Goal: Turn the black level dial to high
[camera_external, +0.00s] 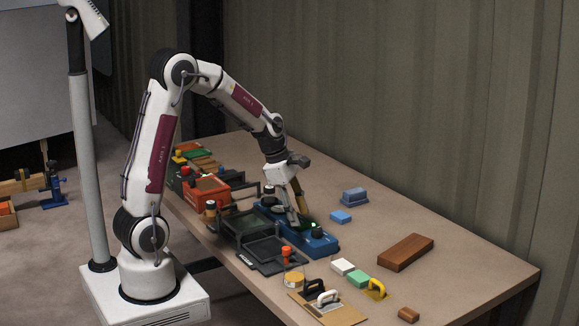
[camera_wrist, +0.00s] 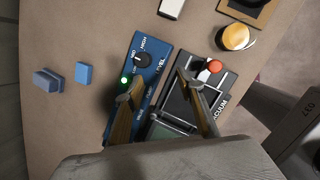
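The black level dial (camera_wrist: 143,61) is a round knob on the blue panel (camera_wrist: 163,60), with HIGH, a mid mark and LEVEL printed around it. Its exact pointer setting is too small to read. A green light (camera_wrist: 126,80) glows beside it. In the external view the blue panel (camera_external: 325,247) lies along the table's front side. My gripper (camera_wrist: 159,86) is open and empty, its two tan fingers spread wide. In the wrist view its fingertips show below the dial, apart from it. In the external view my gripper (camera_external: 298,221) points down over the blue panel.
A black VACUUM panel with a red knob (camera_wrist: 214,66) stands close beside the blue panel. Blue blocks (camera_wrist: 84,74) lie on the other side. Free room lies toward the wall.

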